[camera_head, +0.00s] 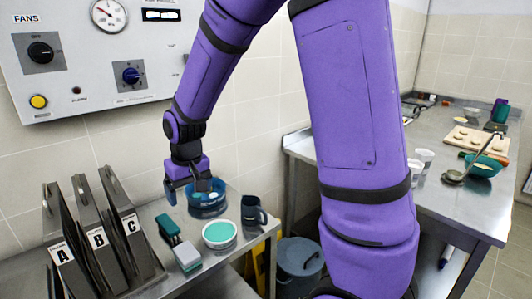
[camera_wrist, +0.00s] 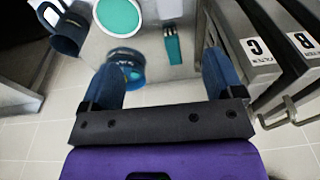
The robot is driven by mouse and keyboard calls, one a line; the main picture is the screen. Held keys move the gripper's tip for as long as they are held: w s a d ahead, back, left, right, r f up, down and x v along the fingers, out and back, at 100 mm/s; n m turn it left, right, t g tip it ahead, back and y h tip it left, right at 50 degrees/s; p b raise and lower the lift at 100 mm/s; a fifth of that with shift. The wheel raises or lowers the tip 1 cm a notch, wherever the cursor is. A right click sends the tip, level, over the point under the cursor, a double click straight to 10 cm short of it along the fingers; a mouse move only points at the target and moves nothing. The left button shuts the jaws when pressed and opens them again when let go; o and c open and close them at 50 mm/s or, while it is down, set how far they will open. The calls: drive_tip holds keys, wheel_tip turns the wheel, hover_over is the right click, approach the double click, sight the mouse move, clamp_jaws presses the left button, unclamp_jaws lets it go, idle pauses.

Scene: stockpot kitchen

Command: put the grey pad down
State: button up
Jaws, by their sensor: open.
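A pale grey block with a green part (camera_head: 187,257), the likeliest grey pad, lies on the steel bench near its front edge. It shows only partly at the top edge of the wrist view (camera_wrist: 169,8). My gripper (camera_head: 186,190) is open, with nothing seen between its fingers; it also shows in the wrist view (camera_wrist: 161,68). It is above the bench, beside and partly in front of a blue tub (camera_head: 207,205) with pale blue things inside. The tub also shows in the wrist view (camera_wrist: 125,68).
A teal brush-like item (camera_head: 168,228) lies behind the block. A white bowl of teal stuff (camera_head: 220,235) and a dark mug (camera_head: 253,211) stand to the right. Dark upright holders marked A, B and C (camera_head: 96,238) stand at left. A grey bin (camera_head: 299,262) is below.

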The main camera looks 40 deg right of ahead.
drive_tip(key=s+d+r+t, duration=0.2)
drive_tip(key=s+r, duration=0.6)
drive_tip(key=s, duration=0.4)
drive_tip(key=s+d+r+t, duration=0.1)
drive_tip(key=s+d+r, duration=0.1)
drive_tip(key=s+r, duration=0.7)
drive_tip(key=s, duration=0.3)
drive_tip(key=shift+d+r+t, duration=0.2)
drive_tip(key=shift+d+t, duration=0.15)
drive_tip(key=shift+t, duration=0.05)
drive_tip(key=shift+o, duration=0.4)
